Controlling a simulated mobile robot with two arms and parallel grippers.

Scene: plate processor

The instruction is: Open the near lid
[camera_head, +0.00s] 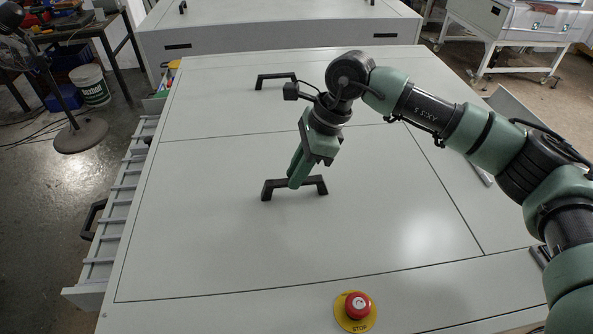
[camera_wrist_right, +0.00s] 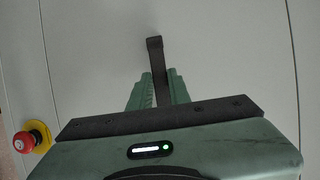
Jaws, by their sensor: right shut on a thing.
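The near lid (camera_head: 220,235) is a large pale grey panel lying flat and flush in the machine top. The part between the fingers is partly hidden. My left gripper is not in view.
A far lid (camera_head: 215,105) with its own black handle (camera_head: 262,80) lies beyond a thin seam. A red stop button (camera_head: 357,305) on a yellow base sits at the front edge. A slatted rail (camera_head: 100,250) with another black handle (camera_head: 92,220) runs along the left side.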

